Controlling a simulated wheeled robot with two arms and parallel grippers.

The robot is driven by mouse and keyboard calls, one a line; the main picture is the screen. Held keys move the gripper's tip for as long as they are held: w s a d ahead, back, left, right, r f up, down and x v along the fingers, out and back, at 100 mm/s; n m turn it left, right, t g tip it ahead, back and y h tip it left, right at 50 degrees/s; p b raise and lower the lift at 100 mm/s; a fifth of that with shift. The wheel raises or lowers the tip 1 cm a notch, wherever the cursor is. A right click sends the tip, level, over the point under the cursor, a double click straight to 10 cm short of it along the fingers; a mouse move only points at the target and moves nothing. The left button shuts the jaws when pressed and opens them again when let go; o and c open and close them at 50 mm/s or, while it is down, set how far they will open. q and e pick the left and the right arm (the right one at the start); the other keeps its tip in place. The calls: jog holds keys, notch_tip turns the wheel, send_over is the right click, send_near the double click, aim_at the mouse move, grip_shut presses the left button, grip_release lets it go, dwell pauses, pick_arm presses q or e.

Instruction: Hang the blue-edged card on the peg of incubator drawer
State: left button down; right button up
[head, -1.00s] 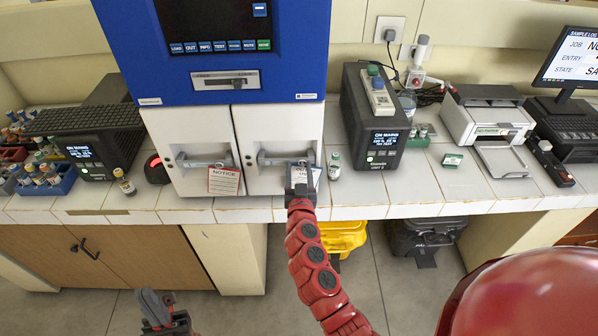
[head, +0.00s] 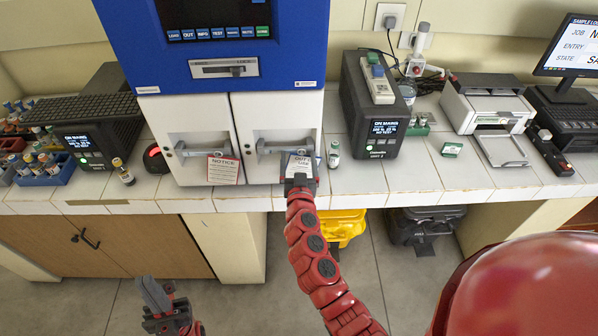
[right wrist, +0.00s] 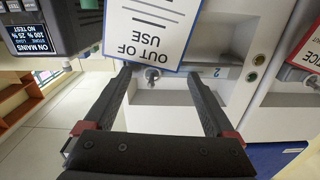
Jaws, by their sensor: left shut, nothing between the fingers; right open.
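The blue-edged card (right wrist: 150,28) reads OUT OF USE and shows upside down in the right wrist view. In the head view the card (head: 300,167) is at the front of the right incubator drawer (head: 272,122), slightly tilted. A round metal peg (right wrist: 152,75) is at the card's upper edge; I cannot tell whether the card's hole is around it. My right gripper (right wrist: 159,74) is open, with its fingers apart on either side of the peg and clear of the card. In the head view the right gripper (head: 299,182) is just below the card. My left gripper (head: 152,294) is shut and empty, low at the left.
A red-edged NOTICE card (head: 223,170) hangs on the left drawer (head: 190,130). A small vial (head: 334,155) stands right of the card. A dark instrument (head: 375,110) and a printer (head: 487,110) are further right. A yellow bin (head: 343,226) is under the counter.

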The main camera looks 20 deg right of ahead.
jog(key=shift+s+a+f, duration=0.15)
jog(key=shift+s+f, duration=0.05)
jog(key=shift+s, duration=0.25)
jog(key=b+v, duration=0.7)
jog(key=v, duration=0.9)
jog(key=shift+s+r, duration=0.15)
jog(key=shift+r, duration=0.1)
